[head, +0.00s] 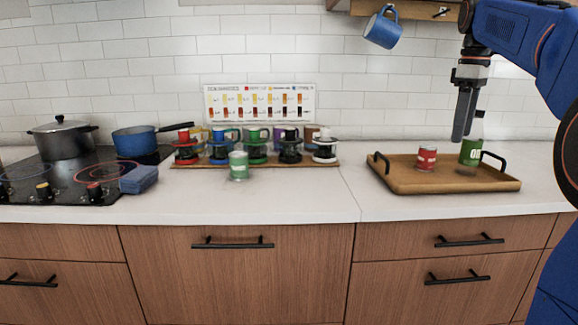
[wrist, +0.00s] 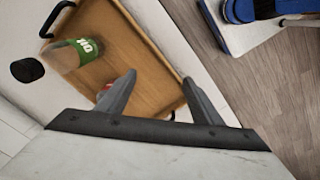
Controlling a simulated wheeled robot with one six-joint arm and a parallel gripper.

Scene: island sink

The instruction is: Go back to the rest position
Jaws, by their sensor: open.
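My gripper (head: 463,123) hangs from my blue arm above the wooden tray at the right of the counter, pointing down. In the wrist view its two fingers (wrist: 158,88) are spread apart with nothing held between them. The wooden tray (head: 400,178) has black handles and carries a red can (head: 427,158) and a green container (head: 471,152). In the wrist view the green label (wrist: 88,48) shows at the upper left, and the red can is mostly hidden behind the left finger.
A blue mug (head: 382,28) hangs at the top, left of my arm. A wooden rack (head: 330,160) with several coloured mugs and drippers stands mid-counter, a green-labelled cup (head: 238,165) before it. A pot (head: 64,138), a blue pan (head: 136,142) and a sponge (head: 138,179) are left.

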